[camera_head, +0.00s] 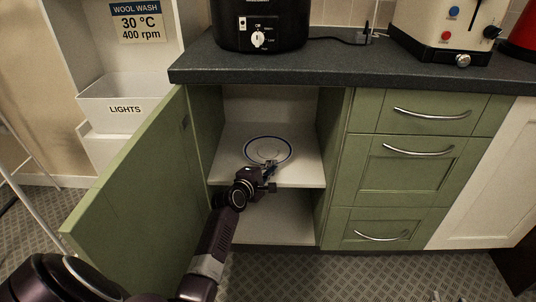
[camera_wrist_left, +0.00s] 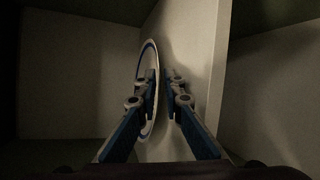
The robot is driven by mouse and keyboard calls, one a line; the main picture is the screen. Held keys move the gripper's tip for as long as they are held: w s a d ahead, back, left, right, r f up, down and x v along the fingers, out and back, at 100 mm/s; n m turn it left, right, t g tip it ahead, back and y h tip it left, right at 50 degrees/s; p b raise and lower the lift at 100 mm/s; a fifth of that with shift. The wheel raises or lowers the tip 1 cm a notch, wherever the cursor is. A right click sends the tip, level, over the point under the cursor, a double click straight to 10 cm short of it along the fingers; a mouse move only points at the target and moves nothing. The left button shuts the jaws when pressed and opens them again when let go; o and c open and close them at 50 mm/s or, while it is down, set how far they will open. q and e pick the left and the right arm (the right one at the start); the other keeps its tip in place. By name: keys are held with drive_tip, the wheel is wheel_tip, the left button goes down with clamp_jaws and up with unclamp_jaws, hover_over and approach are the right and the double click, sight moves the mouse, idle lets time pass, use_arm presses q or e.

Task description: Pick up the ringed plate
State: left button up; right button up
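The ringed plate (camera_head: 267,150), white with a blue ring near its rim, is over the middle shelf (camera_head: 306,178) of the open green cabinet. My left gripper (camera_head: 268,172) reaches in from the front and is at the plate's near rim. In the left wrist view the plate (camera_wrist_left: 144,62) shows nearly edge-on. The fingers of my left gripper (camera_wrist_left: 161,75) are apart with a narrow gap, one overlapping the plate's face and the other on the shelf side. I cannot tell whether either finger touches the plate. My right gripper is not in view.
The cabinet door (camera_head: 135,190) stands open on the left, close to my left arm. Green drawers (camera_head: 405,165) close off the right. The dark countertop (camera_head: 345,65) overhangs the opening and carries a black cooker (camera_head: 258,20) and a toaster (camera_head: 445,28). The shelf beside the plate is bare.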

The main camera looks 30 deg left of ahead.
use_arm(q)
clamp_jaws()
drive_tip(key=shift+r, duration=0.15)
idle(0.4)
